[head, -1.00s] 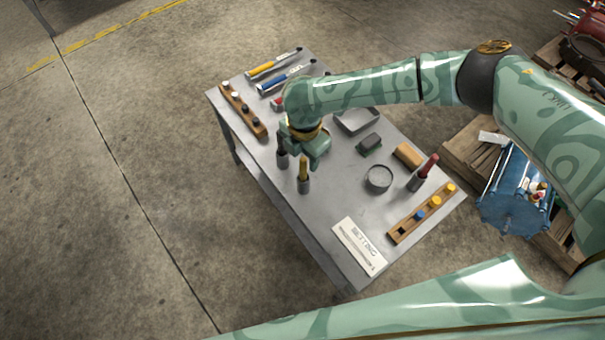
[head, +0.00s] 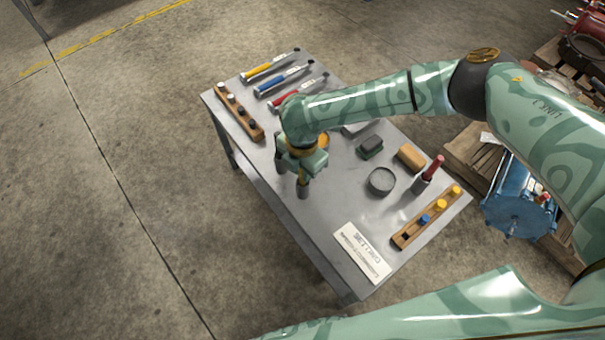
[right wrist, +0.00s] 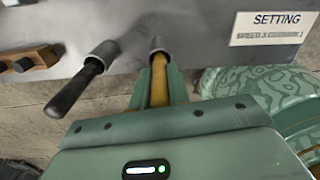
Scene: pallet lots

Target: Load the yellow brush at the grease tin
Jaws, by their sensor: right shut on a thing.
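The yellow brush (right wrist: 158,80) stands handle up in a grey cup (right wrist: 158,43), seen in the right wrist view. My right gripper (head: 303,175) is shut on its handle, just above the cup; the head view hides most of the brush behind the gripper. A round, shallow dark tin (head: 381,181), which looks like the grease tin, sits on the table to the right of the gripper. I cannot tell what is in it. My left gripper is not in view.
A black-handled brush (right wrist: 75,92) leans in a cup beside the yellow one. A red brush (head: 434,167), wooden block (head: 411,157), dark block (head: 371,146), peg racks (head: 238,110) (head: 425,218) and a SETTING card (head: 362,250) share the table (head: 330,215). Bare tabletop lies between gripper and tin.

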